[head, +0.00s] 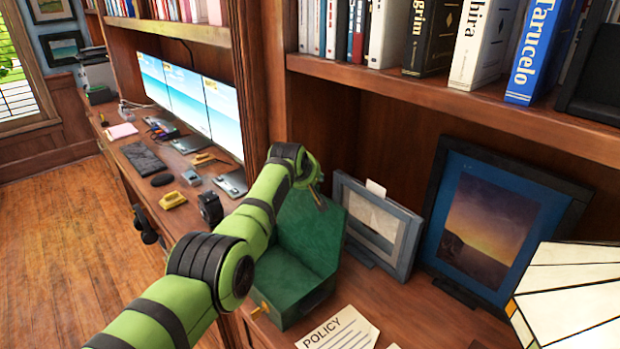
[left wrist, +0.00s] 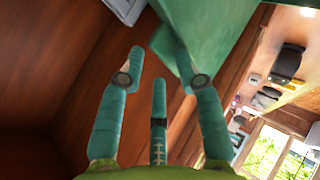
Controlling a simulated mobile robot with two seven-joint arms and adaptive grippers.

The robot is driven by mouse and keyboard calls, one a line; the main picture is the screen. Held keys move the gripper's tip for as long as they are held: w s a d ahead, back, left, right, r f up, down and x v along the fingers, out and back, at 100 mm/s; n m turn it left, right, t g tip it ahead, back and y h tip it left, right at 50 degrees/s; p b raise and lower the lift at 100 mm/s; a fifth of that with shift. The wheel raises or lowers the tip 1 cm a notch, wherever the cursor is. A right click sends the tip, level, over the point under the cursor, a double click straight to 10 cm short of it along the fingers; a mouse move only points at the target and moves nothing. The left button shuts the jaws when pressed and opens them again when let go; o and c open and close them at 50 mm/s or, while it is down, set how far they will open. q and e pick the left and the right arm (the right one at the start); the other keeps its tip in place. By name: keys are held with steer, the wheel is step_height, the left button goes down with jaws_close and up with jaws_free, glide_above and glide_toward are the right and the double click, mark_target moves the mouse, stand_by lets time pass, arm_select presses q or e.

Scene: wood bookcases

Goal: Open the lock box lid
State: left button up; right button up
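The green lock box (head: 288,303) stands on the wooden desk in the head view, with a brass-coloured piece on its front. Its lid (head: 312,236) is raised and tilted back, showing the green inside. My left arm reaches over the box, and my left gripper (head: 318,193) is at the lid's upper edge, mostly hidden by the arm. In the left wrist view my left gripper's fingers (left wrist: 163,82) are spread apart. The green lid (left wrist: 205,35) is close to the right finger; I cannot tell whether they touch. My right gripper is not in view.
A grey picture frame (head: 378,225) and a larger dark frame (head: 495,225) stand behind and right of the box. A policy sheet (head: 340,332) lies in front. A stained-glass lampshade (head: 570,295) is at the right. A bookshelf (head: 450,95) overhangs the desk.

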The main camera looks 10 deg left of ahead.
arm_select(q)
steer(key=shift+s+d+f, duration=0.1)
steer(key=shift+f, duration=0.15)
steer(key=shift+s+r, duration=0.35)
steer(key=shift+r, duration=0.1)
steer(key=v, duration=1.1)
steer(key=shift+r, duration=0.15)
steer(key=shift+w, duration=0.1)
